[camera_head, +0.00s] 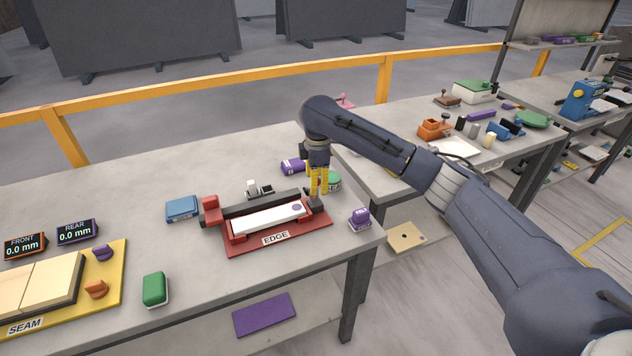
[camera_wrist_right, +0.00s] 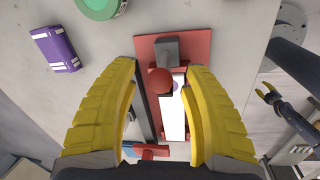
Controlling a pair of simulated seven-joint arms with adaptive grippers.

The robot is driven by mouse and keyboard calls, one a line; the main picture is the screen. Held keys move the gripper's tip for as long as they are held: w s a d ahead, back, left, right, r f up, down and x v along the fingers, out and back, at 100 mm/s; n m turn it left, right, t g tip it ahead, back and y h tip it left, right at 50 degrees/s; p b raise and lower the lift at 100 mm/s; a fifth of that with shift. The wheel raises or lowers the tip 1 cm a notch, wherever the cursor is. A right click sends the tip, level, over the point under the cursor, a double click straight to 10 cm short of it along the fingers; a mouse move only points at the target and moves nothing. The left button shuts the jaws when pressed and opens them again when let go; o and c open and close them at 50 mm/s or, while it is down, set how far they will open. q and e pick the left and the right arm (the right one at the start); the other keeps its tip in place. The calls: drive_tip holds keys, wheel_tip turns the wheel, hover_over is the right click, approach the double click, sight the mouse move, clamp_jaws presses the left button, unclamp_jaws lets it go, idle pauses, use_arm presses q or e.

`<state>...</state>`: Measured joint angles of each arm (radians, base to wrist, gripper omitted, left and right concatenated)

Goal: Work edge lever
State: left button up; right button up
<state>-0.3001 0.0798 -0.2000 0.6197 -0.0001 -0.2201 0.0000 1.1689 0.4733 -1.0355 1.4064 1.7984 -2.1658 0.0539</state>
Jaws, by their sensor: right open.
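The edge fixture is a red base (camera_head: 290,243) marked EDGE, with a long white piece (camera_head: 268,219) lying in it. A red block (camera_head: 211,210) stands at its left end. In the right wrist view, a round red knob (camera_wrist_right: 160,81) sits beside a dark block (camera_wrist_right: 167,50) on the base; it looks like the lever's end. My right gripper (camera_head: 318,190) points down over the fixture's right end. Its yellow fingers (camera_wrist_right: 160,95) are open, with the knob between them in that view; contact cannot be told.
A purple block (camera_head: 359,219) stands right of the fixture. A blue box (camera_head: 182,208) is left. The seam fixture (camera_head: 120,270) and green block (camera_head: 155,289) are further left.

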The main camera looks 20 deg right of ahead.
drive_tip(key=shift+o, duration=0.2)
drive_tip(key=shift+f, duration=0.2)
clamp_jaws()
idle(0.4)
